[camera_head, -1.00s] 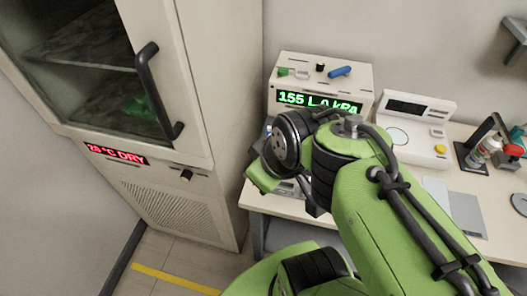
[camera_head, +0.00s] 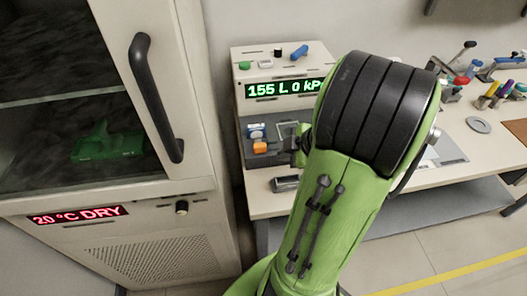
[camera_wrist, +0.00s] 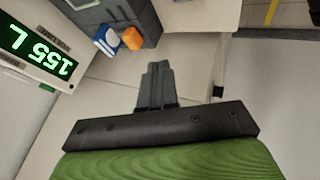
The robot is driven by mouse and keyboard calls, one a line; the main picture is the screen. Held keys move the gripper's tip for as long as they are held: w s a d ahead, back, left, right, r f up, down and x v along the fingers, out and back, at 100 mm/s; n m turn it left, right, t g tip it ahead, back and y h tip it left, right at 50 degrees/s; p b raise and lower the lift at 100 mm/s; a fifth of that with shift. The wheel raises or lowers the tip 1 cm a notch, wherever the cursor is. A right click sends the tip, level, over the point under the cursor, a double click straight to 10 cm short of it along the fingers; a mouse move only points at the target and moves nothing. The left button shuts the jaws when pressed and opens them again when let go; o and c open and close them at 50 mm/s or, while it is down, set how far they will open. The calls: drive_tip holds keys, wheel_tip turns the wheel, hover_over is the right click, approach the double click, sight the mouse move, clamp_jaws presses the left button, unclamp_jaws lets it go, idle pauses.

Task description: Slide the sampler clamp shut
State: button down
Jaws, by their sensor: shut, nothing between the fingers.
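The sampler unit (camera_head: 238,72) is a pale box with a green "155 L 0 kPa" display, at upper middle in the head view. On its top sit a green button (camera_head: 244,65), a black knob (camera_head: 278,53) and a blue handle (camera_head: 299,52). Below the display are a blue-and-white piece (camera_head: 256,130) and an orange block (camera_head: 260,146); I cannot tell which part is the clamp. In the wrist view my gripper (camera_wrist: 158,66) is shut and empty, with the orange block (camera_wrist: 132,38) just beyond its tips, apart from it. My arm hides much of the unit's right side.
A tall cabinet (camera_head: 190,90) with a black handle (camera_head: 155,95) stands left of the bench. The bench (camera_head: 268,206) holds a small grey piece (camera_head: 285,184) near its front edge. Several tools and vials stand at right. Floor is clear at lower right.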

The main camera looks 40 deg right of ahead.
sight(261, 147)
drive_tip(key=x, duration=0.4)
drive_tip(key=w+d+b+x, duration=0.1)
drive_tip(key=x, duration=0.2)
drive_tip(key=d+r+x, duration=0.1)
drive_tip(key=x, duration=0.3)
drive_tip(key=shift+w+a+f+b, duration=0.1)
drive_tip(key=shift+w+b, duration=0.2)
drive_tip(key=shift+w, duration=0.3)
drive_tip(key=shift+w+d, duration=0.2)
drive_tip(key=shift+w, duration=0.1)
drive_tip(key=shift+w+d+b, duration=0.55)
drive_tip(key=shift+w+d, duration=0.05)
drive_tip(key=shift+w, duration=0.3)
